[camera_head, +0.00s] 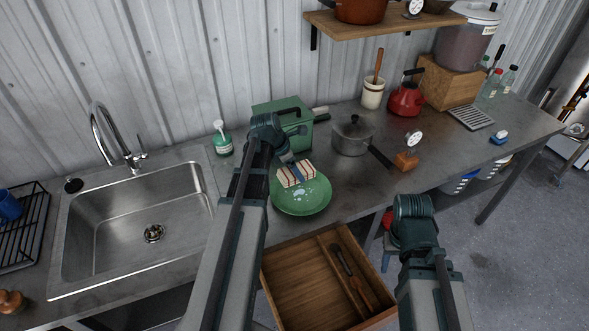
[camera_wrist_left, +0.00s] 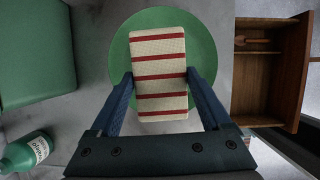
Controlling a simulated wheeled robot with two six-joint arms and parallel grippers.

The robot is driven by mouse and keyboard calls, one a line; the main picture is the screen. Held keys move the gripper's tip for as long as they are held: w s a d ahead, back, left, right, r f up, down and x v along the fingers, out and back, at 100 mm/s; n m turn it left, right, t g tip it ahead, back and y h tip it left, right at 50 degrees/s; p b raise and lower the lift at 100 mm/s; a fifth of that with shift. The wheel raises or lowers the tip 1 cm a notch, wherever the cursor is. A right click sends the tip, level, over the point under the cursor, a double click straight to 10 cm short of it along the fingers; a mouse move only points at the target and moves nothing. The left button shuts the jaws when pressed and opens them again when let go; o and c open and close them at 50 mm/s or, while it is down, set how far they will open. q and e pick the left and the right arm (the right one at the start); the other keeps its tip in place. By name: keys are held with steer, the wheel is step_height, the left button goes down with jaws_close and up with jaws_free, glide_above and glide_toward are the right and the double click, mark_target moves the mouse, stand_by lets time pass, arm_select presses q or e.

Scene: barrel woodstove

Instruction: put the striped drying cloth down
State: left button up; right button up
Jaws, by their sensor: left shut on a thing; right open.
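The striped drying cloth (camera_head: 296,174), a cream folded block with red stripes, is over the green plate (camera_head: 316,199) on the steel counter. My left gripper (camera_head: 291,169) is shut on the cloth. In the left wrist view the cloth (camera_wrist_left: 159,62) sits between the two blue fingers, with the green plate (camera_wrist_left: 122,85) behind it. I cannot tell whether the cloth touches the plate. White wet-looking spots show on the plate. My right gripper (camera_head: 389,246) is open, low in front of the counter, right of the drawer; its fingers are mostly hidden by its wrist.
An open wooden drawer (camera_head: 290,285) with wooden-handled tools juts out below the counter. A sink (camera_head: 110,240) is to the left. A green box (camera_head: 275,110), soap bottle (camera_head: 222,140), grey pot (camera_head: 352,135) and red kettle (camera_head: 406,100) stand around the plate. Bare counter (camera_head: 350,195) lies right of it.

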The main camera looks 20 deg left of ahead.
arm_select(q)
steer(key=shift+r, duration=0.1)
stand_by(0.5)
step_height(320, 180, down, 3)
steer(key=b, duration=0.3)
steer(key=shift+r, duration=0.35)
